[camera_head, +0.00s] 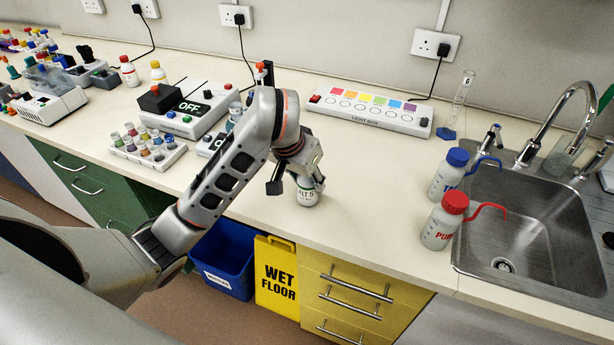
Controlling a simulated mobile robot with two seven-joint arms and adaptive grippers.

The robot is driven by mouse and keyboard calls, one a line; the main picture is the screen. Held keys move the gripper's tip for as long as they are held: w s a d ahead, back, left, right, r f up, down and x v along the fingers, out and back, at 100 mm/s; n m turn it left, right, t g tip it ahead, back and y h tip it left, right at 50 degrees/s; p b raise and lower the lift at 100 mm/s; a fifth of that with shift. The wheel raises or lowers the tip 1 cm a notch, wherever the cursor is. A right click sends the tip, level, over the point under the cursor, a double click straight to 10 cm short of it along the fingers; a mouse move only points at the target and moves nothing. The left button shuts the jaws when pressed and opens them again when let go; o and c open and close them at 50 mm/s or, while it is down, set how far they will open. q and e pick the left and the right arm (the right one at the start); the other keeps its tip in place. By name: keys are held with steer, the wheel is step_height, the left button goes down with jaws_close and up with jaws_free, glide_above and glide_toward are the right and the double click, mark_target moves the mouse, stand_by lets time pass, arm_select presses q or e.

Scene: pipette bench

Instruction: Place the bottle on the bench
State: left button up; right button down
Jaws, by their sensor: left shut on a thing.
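My left gripper (297,183) points down over the bench (355,185) near its front edge. It is shut on a small white bottle (307,196) with dark label lettering that ends in "LT 5". The bottle is upright, and its top is hidden by the gripper. Its base is at or just above the bench surface; I cannot tell whether they touch. My right gripper is not in view.
A light box (372,110) stands behind. A red-capped wash bottle (443,222) and a blue-capped one (449,173) stand at the right, beside the sink (530,225). A vial rack (147,148) is at the left. Bench around the held bottle is clear.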

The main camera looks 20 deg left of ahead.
arm_select(q)
steer(key=shift+f, duration=0.1)
steer(key=o, duration=1.2)
steer(key=shift+f, duration=0.1)
steer(key=shift+r, duration=0.25)
steer(key=shift+v, duration=5.9)
steer(key=shift+a, duration=0.1)
